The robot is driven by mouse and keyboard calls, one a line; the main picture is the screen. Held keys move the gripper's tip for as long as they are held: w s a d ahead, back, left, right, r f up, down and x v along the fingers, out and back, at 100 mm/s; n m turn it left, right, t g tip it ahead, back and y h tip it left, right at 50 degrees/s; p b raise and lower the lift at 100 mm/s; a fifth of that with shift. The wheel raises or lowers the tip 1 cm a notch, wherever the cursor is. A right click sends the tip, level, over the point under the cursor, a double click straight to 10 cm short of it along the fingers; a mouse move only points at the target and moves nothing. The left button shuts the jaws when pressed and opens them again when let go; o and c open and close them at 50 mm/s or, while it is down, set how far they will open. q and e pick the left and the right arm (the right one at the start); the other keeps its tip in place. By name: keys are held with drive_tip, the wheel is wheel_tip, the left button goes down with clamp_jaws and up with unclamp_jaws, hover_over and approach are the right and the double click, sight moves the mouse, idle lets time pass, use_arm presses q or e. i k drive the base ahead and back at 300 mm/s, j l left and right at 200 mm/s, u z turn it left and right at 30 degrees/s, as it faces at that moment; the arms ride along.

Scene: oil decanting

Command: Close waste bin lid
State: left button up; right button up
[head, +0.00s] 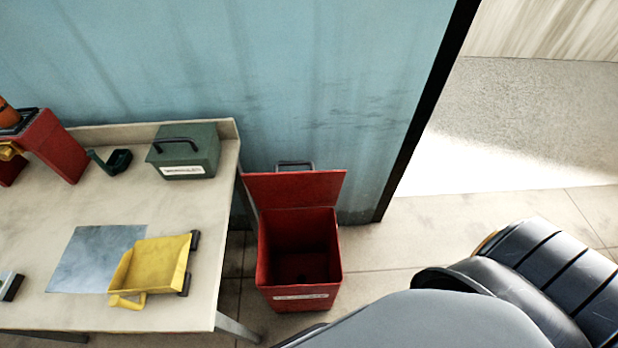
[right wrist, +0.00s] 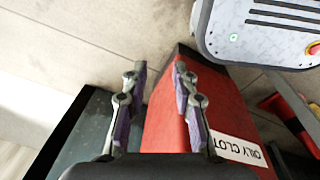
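The red waste bin (head: 299,298) stands on the floor beside the right end of the table. Its red lid (head: 294,190) is raised at the back, with a dark handle (head: 295,165) at its top edge, and the dark inside shows. The bin's red surface with a white label reading "OILY CLOT" (right wrist: 240,150) shows in the right wrist view. My right gripper (right wrist: 159,68) is open there, its two fingers apart over or near the red surface; I cannot tell whether they touch it. My right gripper is hidden in the head view. My left gripper is not in view.
The table (head: 205,290) holds a yellow dustpan (head: 155,266), a metal sheet (head: 90,262) and a green box (head: 185,150). A blue-grey wall (head: 300,70) stands behind the bin. Open floor (head: 420,235) lies right of the bin.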

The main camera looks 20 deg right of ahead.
sight(311, 188)
drive_tip(key=l+u, duration=0.3)
drive_tip(key=l, duration=0.3)
drive_tip(key=l+u, duration=0.25)
drive_tip(key=l, duration=0.35)
drive_tip(key=k+l+u, duration=0.3)
drive_tip(key=l, duration=0.25)
drive_tip(key=l+u, duration=0.25)
drive_tip(key=l, duration=0.3)
drive_tip(key=l+u, duration=0.2)
drive_tip(key=l, duration=0.3)
drive_tip(key=k+l+u, duration=0.1)
drive_tip(key=l+u, duration=0.15)
drive_tip(key=l, duration=0.3)
drive_tip(key=k+l+u, duration=0.1)
drive_tip(key=l+u, duration=0.15)
drive_tip(key=l, duration=0.25)
